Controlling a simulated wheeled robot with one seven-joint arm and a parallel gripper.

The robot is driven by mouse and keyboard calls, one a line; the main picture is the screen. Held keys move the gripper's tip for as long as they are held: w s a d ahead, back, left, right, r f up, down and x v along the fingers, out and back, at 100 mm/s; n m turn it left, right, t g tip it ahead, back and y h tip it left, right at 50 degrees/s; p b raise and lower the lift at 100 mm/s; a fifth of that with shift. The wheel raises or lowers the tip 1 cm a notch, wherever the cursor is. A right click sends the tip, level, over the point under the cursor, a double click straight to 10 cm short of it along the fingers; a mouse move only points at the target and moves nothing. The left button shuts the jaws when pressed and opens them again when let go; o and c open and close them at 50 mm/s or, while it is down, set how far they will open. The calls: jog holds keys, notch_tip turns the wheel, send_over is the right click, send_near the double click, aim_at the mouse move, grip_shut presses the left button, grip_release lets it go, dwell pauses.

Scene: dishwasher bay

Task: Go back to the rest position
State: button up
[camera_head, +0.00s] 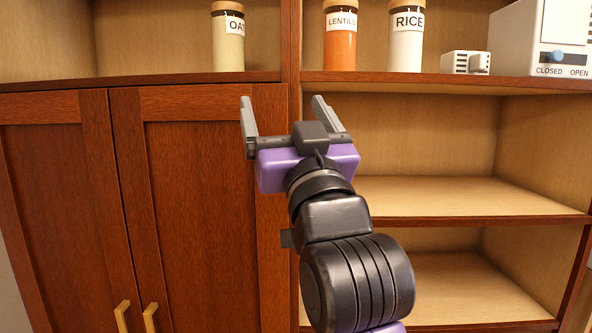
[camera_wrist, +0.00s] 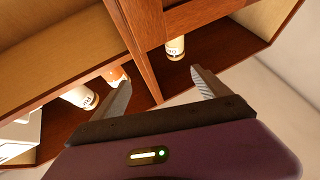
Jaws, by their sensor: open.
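My gripper (camera_head: 283,108) is raised in front of the wooden cabinet, level with the upper shelf edge in the head view. Its two grey fingers are spread apart with nothing between them. In the wrist view my gripper (camera_wrist: 163,84) is also open and empty, with the shelf and its jars beyond the fingers. The fingers appear clear of the cabinet, though the exact gap cannot be told.
Jars of oats (camera_head: 228,40), lentils (camera_head: 340,45) and rice (camera_head: 406,50) stand on the upper shelf (camera_head: 270,76). A small white box (camera_head: 465,62) and a white device (camera_head: 545,35) stand right. Closed doors (camera_head: 200,210) are left; lower-right shelves (camera_head: 450,195) look empty.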

jog(key=s+d+f+h+b, duration=0.1)
jog(key=s+d+f, duration=0.3)
jog(key=f, duration=0.7)
jog(key=s+d+f+g, duration=0.1)
jog(key=s+d+f, duration=0.25)
jog(key=f, duration=0.75)
jog(key=s+d+f+h+b, duration=0.1)
jog(key=s+d+f, duration=0.3)
jog(key=f, duration=0.6)
jog(key=s+d+f+m+g+h+b, duration=0.1)
jog(key=s+d+f+g, duration=0.1)
jog(key=s+f, duration=0.6)
jog(key=s+d+f+m+g+h+b, duration=0.1)
jog(key=s+d+f+g+h, duration=0.1)
jog(key=s+f, duration=0.6)
jog(key=s+d+f+m+g+h+b, duration=0.1)
jog(key=s+d+f, duration=0.5)
jog(key=s, duration=1)
notch_tip(320, 180, down, 3)
jog(key=g+h, duration=0.1)
jog(key=g, duration=0.1)
jog(key=shift+s+r+m+g+b, duration=0.15)
jog(key=shift+s+m+g+b, duration=0.05)
jog(key=shift+m+g+b, duration=0.2)
